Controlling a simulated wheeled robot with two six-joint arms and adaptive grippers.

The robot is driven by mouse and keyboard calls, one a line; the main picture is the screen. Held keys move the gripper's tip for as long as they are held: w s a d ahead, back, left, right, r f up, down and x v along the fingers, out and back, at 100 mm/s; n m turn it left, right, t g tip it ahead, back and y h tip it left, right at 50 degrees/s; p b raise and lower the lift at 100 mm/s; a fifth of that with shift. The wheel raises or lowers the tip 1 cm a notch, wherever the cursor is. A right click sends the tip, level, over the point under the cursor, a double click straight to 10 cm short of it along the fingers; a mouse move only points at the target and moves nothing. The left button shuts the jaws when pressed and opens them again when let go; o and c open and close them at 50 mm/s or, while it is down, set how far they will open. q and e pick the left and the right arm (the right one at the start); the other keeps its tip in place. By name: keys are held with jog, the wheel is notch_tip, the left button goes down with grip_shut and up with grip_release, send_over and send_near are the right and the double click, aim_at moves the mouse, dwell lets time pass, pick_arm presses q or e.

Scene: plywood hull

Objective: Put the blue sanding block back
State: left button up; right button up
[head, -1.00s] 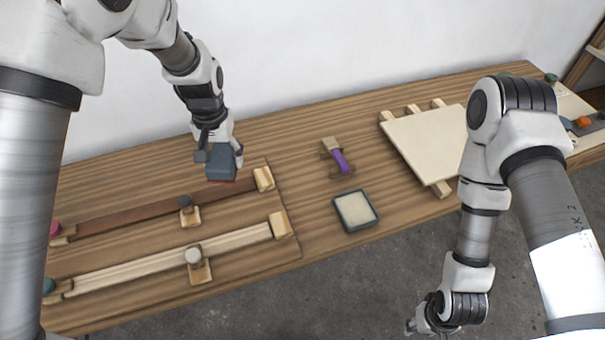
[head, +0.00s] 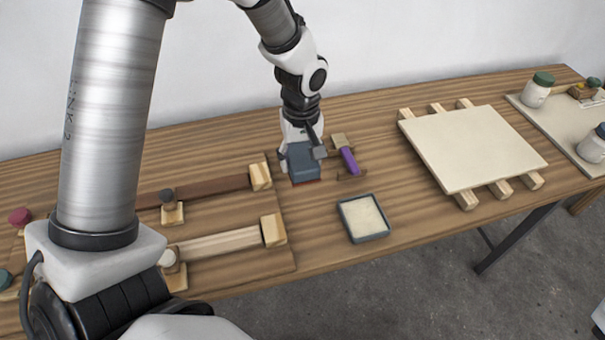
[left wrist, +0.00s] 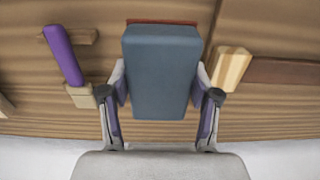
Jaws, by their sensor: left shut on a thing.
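The blue sanding block (head: 303,163), blue-grey with a red underside, is held in my left gripper (head: 302,150) near the middle of the workbench. In the left wrist view the block (left wrist: 160,75) sits between the two fingers of the left gripper (left wrist: 160,94), which are shut on its sides. Its red edge shows at the far end. I cannot tell whether the block touches the bench or hangs just above it. A shallow dark-rimmed tray (head: 370,238) with a pale inside lies to its right and nearer the front edge.
A purple-handled brush (head: 349,161) lies on wooden rests just right of the block. Clamped wood strips with end stops (head: 261,177) lie to the left. A pale panel (head: 470,145) on battens and jars (head: 538,90) stand farther right. Bench around the tray is clear.

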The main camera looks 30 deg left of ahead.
aim_at(301, 155)
pick_arm(q)
notch_tip(301, 155, down, 5)
jog(key=shift+a, duration=0.1)
jog(key=shift+f, duration=0.2)
jog(key=o, duration=1.1)
jog(key=shift+r, duration=0.2)
notch_tip(301, 155, up, 12)
jog(key=shift+r, duration=0.1)
